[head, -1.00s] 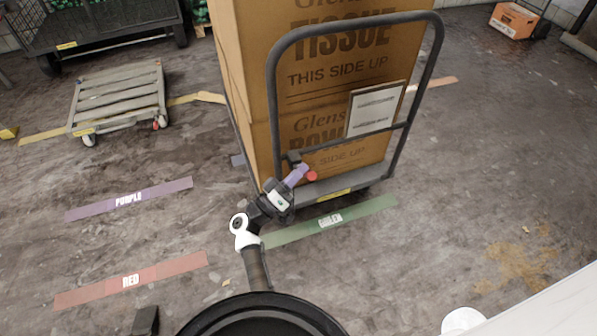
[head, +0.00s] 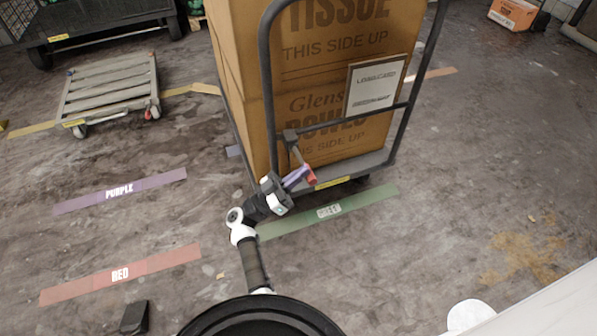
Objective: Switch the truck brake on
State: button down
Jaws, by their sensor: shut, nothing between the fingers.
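The truck is a platform cart with a grey tube handle frame (head: 268,95) and a deck (head: 352,170) under large cardboard boxes. Its brake is a grey lever (head: 298,155) with a red end (head: 311,177), on a bracket low on the left upright of the handle. The lever slants down to the right, its red end just above the deck's front edge. My gripper (head: 299,177) has purple fingers and is shut with nothing between them. Its fingertips are at the left of the red end, seemingly close; I cannot tell whether they touch.
A low slatted dolly (head: 110,88) stands at the left, and a larger dark cart (head: 95,28) behind it. Purple (head: 150,183), red (head: 170,262) and green (head: 365,203) strips mark the floor. The floor at right is open. A white surface (head: 550,305) fills the lower right corner.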

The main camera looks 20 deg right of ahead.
jog(key=shift+f, duration=0.8)
jog(key=shift+r, duration=0.1)
